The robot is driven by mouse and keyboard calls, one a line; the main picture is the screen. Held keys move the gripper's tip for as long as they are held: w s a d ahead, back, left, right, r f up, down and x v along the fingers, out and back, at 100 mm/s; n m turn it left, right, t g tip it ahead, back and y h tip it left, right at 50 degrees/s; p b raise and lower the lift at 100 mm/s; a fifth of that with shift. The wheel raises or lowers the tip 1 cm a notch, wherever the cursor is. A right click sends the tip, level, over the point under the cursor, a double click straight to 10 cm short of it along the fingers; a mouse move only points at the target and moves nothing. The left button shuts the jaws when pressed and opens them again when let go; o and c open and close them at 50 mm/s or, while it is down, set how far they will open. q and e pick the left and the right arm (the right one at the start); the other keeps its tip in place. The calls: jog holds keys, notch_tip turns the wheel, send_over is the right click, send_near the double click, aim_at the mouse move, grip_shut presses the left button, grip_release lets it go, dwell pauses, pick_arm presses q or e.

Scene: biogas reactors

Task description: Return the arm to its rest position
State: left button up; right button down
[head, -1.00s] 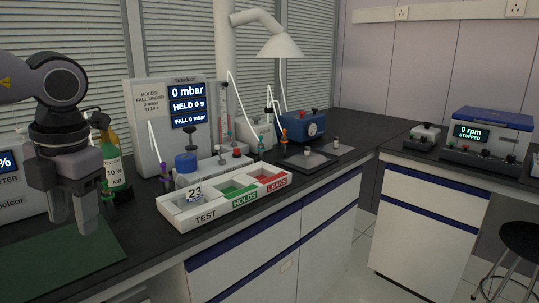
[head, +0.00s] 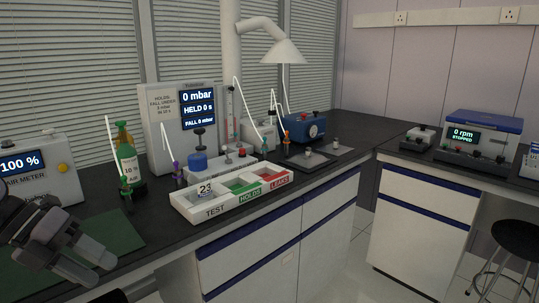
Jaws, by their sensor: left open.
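My left gripper (head: 92,268) is at the lower left of the head view, above the front edge of the bench and the green mat (head: 112,236). It is open, with nothing between its fingers, and points down and to the right. Part of its arm is cut off by the left picture edge. My right gripper is not in view.
A white three-part tray (head: 222,210) marked TEST, HOLDS and LEAKS holds a jar labelled 23 (head: 205,193) in TEST. A stool (head: 517,240) stands at right.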

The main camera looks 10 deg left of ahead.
pick_arm(q)
jog(key=s+f+n+t+y+p, duration=0.35)
jog(key=f+n+t, duration=0.85)
jog(key=f+n, duration=0.6)
jog(key=s+d+f+n+g+y+p, duration=0.1)
jog(key=s+d+f+n+g, duration=0.1)
jog(key=d+n, duration=0.4)
jog(key=s+d+f+n+g+y+p, duration=0.1)
jog(key=s+d+f+n+g+p, duration=0.1)
jog(key=s+d+f+n, duration=0.3)
jog(key=s+d+n, duration=0.1)
jog(key=s+d, duration=0.1)
jog(key=d, duration=0.2)
jog(key=shift+g, duration=0.3)
